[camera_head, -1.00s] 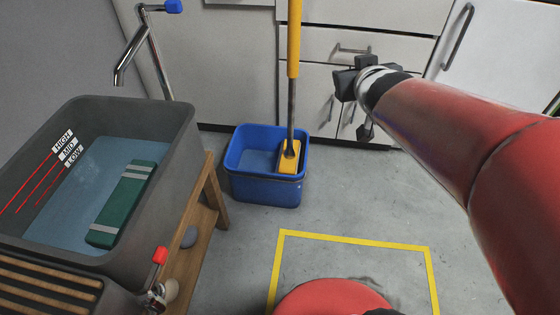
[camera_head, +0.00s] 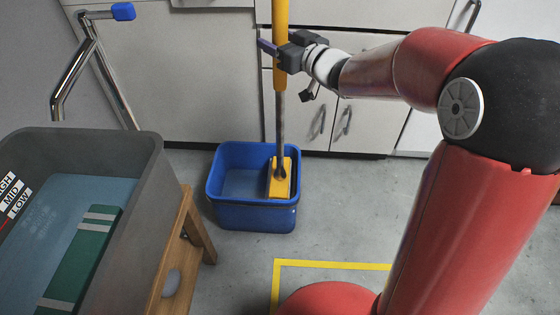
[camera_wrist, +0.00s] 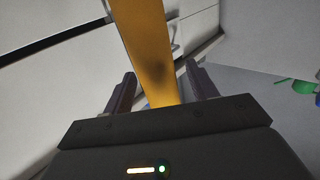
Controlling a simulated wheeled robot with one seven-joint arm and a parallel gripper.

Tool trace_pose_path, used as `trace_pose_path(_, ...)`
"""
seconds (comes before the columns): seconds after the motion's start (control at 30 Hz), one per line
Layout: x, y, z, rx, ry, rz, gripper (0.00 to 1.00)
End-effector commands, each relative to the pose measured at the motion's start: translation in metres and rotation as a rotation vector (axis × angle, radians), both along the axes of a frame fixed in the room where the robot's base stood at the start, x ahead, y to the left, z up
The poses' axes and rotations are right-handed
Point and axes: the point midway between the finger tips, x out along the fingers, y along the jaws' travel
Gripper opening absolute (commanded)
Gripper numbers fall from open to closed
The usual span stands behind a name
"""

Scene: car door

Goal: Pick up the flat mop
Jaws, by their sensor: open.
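The flat mop has a long yellow handle (camera_head: 280,77), a grey metal lower shaft and a yellow head (camera_head: 281,178). It stands nearly upright with its head inside a blue bucket (camera_head: 254,217) on the floor. Its top is cut off in both views. My gripper (camera_head: 281,50) is open at the lower part of the yellow handle. In the wrist view, the handle (camera_wrist: 146,45) passes between the two spread fingers of my gripper (camera_wrist: 160,84), with gaps visible on both sides. I cannot tell how deep the handle sits between them.
A grey basin (camera_head: 152,170) with water and a green striped pad (camera_head: 84,255) stands on a wooden stand (camera_head: 198,232) at left. A metal faucet (camera_head: 77,65) is behind it. White cabinets (camera_head: 215,80) line the back. Yellow tape (camera_head: 330,265) marks the floor.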

Motion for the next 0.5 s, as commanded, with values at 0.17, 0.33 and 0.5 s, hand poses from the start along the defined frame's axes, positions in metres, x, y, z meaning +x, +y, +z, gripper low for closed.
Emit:
trace_pose_path(0.17, 0.0112, 0.0112, -0.0004, 0.000, 0.000, 0.000, 0.58)
trace_pose_path(0.33, 0.0116, 0.0114, -0.0002, -0.001, 0.001, -0.001, 0.58)
trace_pose_path(0.5, 0.0116, 0.0114, -0.0002, -0.001, 0.001, -0.001, 0.42)
